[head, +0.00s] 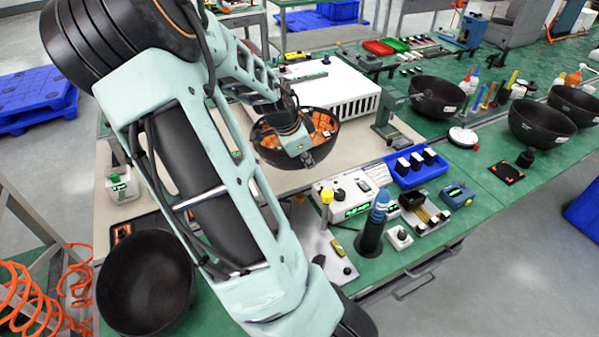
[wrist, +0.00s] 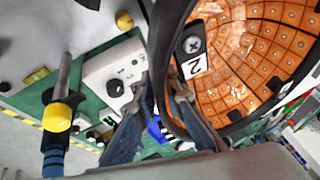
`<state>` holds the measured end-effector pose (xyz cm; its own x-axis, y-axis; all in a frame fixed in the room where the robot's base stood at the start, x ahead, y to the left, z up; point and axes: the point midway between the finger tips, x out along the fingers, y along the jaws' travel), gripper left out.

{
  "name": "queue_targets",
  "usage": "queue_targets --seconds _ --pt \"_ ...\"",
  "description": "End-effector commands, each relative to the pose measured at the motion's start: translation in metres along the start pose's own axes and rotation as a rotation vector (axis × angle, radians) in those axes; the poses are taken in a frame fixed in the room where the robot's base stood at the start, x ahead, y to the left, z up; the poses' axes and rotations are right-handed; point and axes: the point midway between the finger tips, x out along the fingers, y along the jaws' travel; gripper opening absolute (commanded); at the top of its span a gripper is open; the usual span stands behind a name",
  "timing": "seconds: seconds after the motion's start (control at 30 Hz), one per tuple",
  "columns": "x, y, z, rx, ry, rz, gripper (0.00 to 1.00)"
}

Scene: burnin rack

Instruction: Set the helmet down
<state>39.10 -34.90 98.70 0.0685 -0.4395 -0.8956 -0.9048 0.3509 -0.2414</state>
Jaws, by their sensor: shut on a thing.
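The helmet (head: 268,152) is a black bowl shape with an orange tiled lining. In the head view it is open side up, over the beige mat (head: 200,155) in front of the white vented box. My gripper (head: 305,155) is at its near rim, and my wrist covers part of the lining. In the wrist view the helmet (wrist: 262,50) fills the upper right, with a label "2" inside its rim. My gripper (wrist: 163,92) is shut on that rim. I cannot tell how far the helmet's underside is above the mat.
A white vented box (head: 352,92) stands behind the helmet. Other black helmets (head: 148,285) (head: 437,97) (head: 541,125) stand on the green bench. The mat left of the helmet is mostly clear.

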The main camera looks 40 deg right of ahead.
Motion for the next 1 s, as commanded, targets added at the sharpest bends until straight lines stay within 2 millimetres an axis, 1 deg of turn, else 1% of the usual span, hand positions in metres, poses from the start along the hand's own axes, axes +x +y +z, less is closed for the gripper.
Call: queue_targets --seconds 0.03,0.13,0.3,0.6,0.73,0.8,1.0 --pt "0.009 -0.01 0.0 0.002 0.003 0.001 0.0" --pt "0.031 -0.019 0.009 0.002 0.002 0.002 0.0" --pt "0.055 -0.033 0.018 0.001 0.001 0.001 0.0" --pt "0.073 -0.042 0.025 0.002 0.001 -0.001 0.0" --pt "0.091 -0.036 0.032 0.001 0.001 0.001 0.0" --pt "0.097 -0.035 0.035 0.001 0.001 0.0 0.0" --pt "0.098 -0.035 0.036 0.001 0.001 -0.003 0.0"
